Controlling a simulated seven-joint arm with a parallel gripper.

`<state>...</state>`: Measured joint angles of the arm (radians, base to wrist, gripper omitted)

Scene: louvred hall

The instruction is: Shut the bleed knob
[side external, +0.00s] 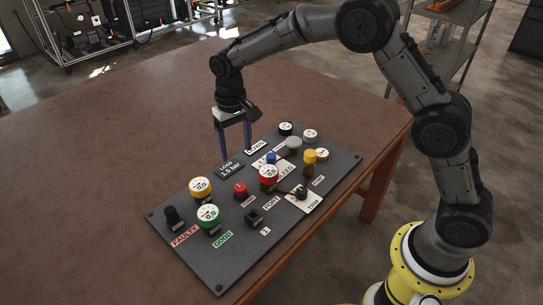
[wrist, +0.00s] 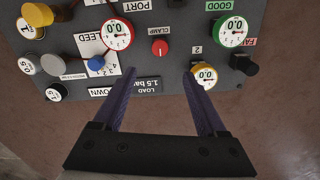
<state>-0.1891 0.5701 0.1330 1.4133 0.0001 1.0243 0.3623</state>
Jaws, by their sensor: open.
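The blue knob (side external: 271,158) sits on a white numbered plate on the dark control panel (side external: 230,262). In the wrist view the blue knob (wrist: 95,63) is left of my fingers, near a partly hidden label ending in "LEED" (wrist: 88,38). A red-rimmed gauge (side external: 268,173) reading about 0.0 stands beside it. My gripper (side external: 234,146) points down over the panel's far edge, near the "LOAD 1.5 bar" label (side external: 230,170). Its purple-grey fingers also show in the wrist view (wrist: 157,78), apart and empty. I cannot tell how far the knob is turned.
A red clamp knob (side external: 240,189), yellow gauge (side external: 200,187), green gauge (side external: 208,213) and black knob (side external: 172,215) stand on the panel's left. A grey knob (side external: 293,143) and yellow knob (side external: 309,157) crowd the right side. The brown table (side external: 100,140) is bare behind and left.

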